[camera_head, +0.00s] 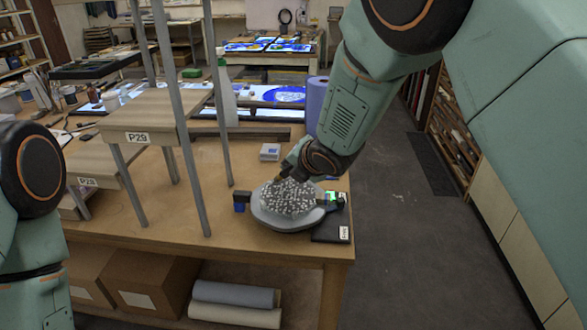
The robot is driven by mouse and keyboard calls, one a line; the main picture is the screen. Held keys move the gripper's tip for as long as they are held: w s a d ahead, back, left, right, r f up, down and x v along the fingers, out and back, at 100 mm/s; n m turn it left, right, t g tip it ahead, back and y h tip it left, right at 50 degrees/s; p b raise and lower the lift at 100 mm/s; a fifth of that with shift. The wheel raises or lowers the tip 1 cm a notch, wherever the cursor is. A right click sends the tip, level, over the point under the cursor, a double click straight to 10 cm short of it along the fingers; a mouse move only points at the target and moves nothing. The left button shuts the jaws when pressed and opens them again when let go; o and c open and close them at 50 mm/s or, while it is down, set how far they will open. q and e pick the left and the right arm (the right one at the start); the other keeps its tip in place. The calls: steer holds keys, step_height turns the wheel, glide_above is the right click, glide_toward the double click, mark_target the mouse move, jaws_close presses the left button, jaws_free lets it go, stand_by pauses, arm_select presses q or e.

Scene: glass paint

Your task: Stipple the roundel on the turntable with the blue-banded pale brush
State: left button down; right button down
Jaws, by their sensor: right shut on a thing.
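The turntable (272,221) is a grey disc near the front right corner of the wooden bench. The roundel (288,198) lies on it, grey with pale speckles. My right gripper (285,174) comes down from the upper right and is over the far edge of the roundel. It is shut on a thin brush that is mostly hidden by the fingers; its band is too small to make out. I cannot tell whether its tip touches the roundel. My left arm shows at the left edge; its gripper is out of view.
A small dark blue block (241,200) stands left of the turntable. A dark labelled pad (333,229) lies to its right at the bench edge. A blue roll (316,103) stands behind. A wooden riser (150,110) with metal legs rises at the left.

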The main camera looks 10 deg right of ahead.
stand_by(0.4)
steer(key=shift+r+p, duration=0.75)
steer(key=shift+r, duration=0.3)
steer(key=shift+r, duration=0.1)
steer(key=shift+w+r+p, duration=0.1)
steer(key=shift+r+p, duration=0.55)
steer(key=shift+p, duration=0.05)
step_height(320, 180, up, 3)
steer(key=shift+f+p, duration=0.2)
steer(key=shift+p, duration=0.7)
